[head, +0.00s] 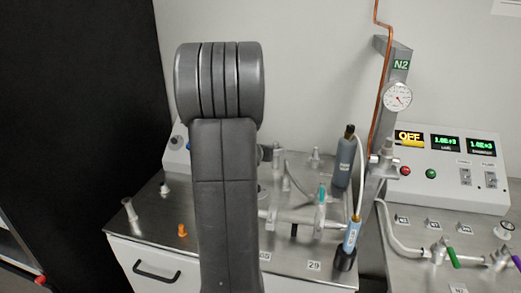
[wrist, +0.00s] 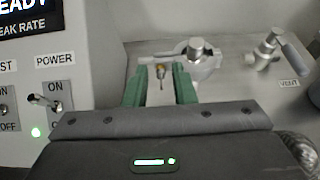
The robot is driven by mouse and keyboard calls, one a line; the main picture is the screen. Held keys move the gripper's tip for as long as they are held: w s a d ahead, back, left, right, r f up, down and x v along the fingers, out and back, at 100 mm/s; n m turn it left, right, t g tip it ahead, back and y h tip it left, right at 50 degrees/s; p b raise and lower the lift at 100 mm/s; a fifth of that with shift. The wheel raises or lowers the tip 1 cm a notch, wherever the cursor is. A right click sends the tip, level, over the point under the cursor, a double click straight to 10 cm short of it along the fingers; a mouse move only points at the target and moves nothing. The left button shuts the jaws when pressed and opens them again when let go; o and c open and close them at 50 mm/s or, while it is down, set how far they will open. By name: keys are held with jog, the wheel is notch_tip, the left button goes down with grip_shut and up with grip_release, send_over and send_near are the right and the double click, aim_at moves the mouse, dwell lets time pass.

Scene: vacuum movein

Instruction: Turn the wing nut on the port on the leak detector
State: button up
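In the wrist view, the leak detector (wrist: 45,65) is at the left, with a "READY" display, a leak rate label and a power switch. Its port (wrist: 200,52) is a metal fitting at the top centre, with a clamp at its left side. Contact cannot be made out. In the head view my arm hides the gripper and port.
In the wrist view, a vent valve (wrist: 268,50) stands right of the port. In the head view, a metal bench top (head: 290,262) carries pipe fittings, an orange piece (head: 183,230) and a grey cylinder (head: 344,162). A control box (head: 450,165) and gauge (head: 397,97) stand right.

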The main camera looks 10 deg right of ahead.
grip_shut()
jog(key=shift+a+r+n+p, duration=0.1)
jog(key=shift+n+p, duration=0.2)
jog(key=n, duration=0.1)
jog(key=n+h+p, duration=0.1)
jog(key=a+n+g+h, duration=0.1)
jog(key=shift+w+f+n, duration=0.25)
jog(key=shift+f+n, duration=0.05)
jog(key=shift+w+a+f+n+h, duration=0.1)
jog(key=shift+a+n+h, duration=0.05)
jog(key=shift+n+h, duration=0.4)
jog(key=shift+a+f+n+h, duration=0.1)
jog(key=shift+n+h, duration=0.35)
jog(key=shift+n, duration=0.1)
jog(key=shift+b, duration=0.3)
